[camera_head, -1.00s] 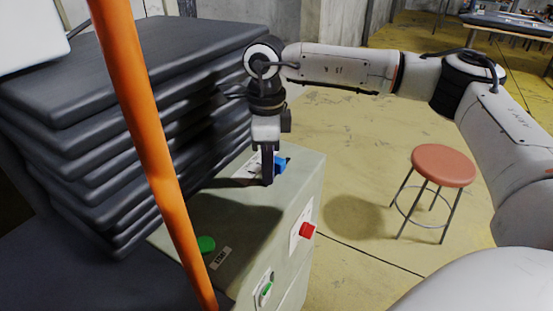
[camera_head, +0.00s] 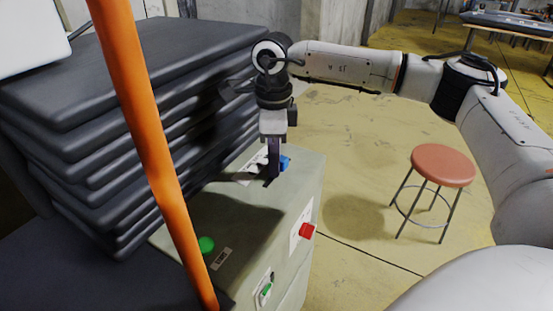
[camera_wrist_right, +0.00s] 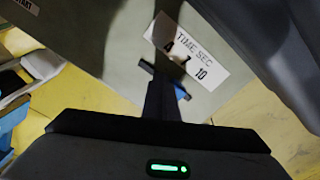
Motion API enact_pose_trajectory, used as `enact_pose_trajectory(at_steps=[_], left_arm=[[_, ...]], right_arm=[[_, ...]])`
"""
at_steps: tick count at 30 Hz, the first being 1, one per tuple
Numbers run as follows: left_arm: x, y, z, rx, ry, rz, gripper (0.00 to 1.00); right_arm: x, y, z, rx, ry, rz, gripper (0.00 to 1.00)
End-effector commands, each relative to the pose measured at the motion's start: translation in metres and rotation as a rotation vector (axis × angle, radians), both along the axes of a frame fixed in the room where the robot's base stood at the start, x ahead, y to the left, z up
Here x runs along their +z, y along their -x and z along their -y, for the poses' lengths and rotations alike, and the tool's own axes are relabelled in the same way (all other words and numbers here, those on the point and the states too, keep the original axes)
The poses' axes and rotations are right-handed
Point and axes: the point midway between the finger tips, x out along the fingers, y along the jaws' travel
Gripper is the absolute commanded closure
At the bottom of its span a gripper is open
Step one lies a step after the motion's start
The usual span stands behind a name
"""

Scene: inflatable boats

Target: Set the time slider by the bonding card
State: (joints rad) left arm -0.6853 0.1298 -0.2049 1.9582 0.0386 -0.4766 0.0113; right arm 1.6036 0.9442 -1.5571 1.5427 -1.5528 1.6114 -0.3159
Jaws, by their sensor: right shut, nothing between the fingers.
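The time slider's blue knob (camera_head: 285,162) is on top of the grey-green machine box (camera_head: 245,209), partly hidden by my right gripper. My right gripper (camera_head: 272,182) points down, shut and empty, just left of the knob. In the right wrist view, the white TIME SEC scale (camera_wrist_right: 187,52) reads 4, 7 and 10. There the blue knob (camera_wrist_right: 181,91) shows as a sliver beside the dark fingers (camera_wrist_right: 155,90); I cannot tell whether they touch. I cannot make out a bonding card. My left gripper is out of view.
A green button (camera_head: 205,245) is on the box top, and a red button (camera_head: 307,230) is on its side. Stacked dark folded sheets (camera_head: 120,110) stand close on the left. An orange pole (camera_head: 150,150) crosses the near left. A red stool (camera_head: 443,166) stands right.

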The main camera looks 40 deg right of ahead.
Motion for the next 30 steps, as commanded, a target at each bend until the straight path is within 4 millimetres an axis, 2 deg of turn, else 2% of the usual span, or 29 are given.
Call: enact_pose_trajectory(at_steps=[15,30], left_arm=[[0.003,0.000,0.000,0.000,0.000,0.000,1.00],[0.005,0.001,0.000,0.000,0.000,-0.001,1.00]], right_arm=[[0.000,-0.007,0.016,0.000,0.000,0.000,1.00],[0.000,-0.002,0.004,0.001,0.000,0.000,1.00]])
